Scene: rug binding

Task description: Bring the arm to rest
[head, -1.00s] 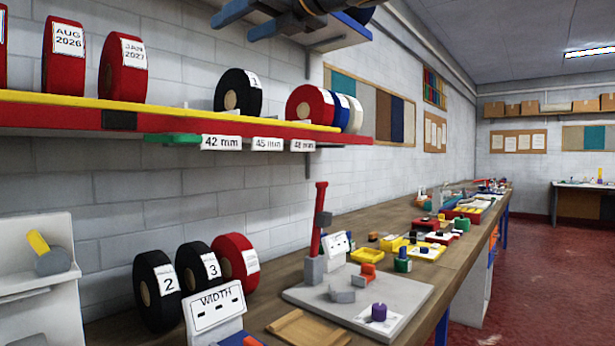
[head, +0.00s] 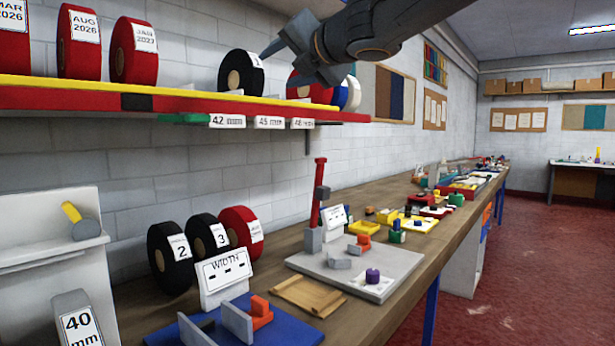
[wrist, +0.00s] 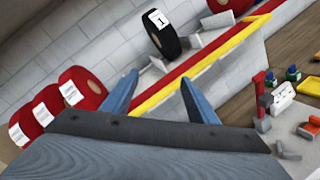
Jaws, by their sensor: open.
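My gripper (head: 280,60) hangs at the top middle of the head view, in front of the shelf. My dark arm reaches in from the upper right. In the wrist view the two blue fingers (wrist: 159,80) stand well apart with nothing between them. The black roll labelled 1 (head: 229,68) stands on the shelf beside the gripper in the head view. This black roll also shows beyond the fingers in the wrist view (wrist: 165,42). The gripper covers part of a red roll (head: 318,94) in the head view.
The red shelf with a yellow edge (head: 70,88) runs along the wall and holds dated red rolls (head: 133,50). Below are black rolls 2 and 3, a red roll (head: 238,228), a WIDTH sign (head: 222,285) and a blue fixture (head: 270,322). The wooden bench (head: 385,215) is cluttered.

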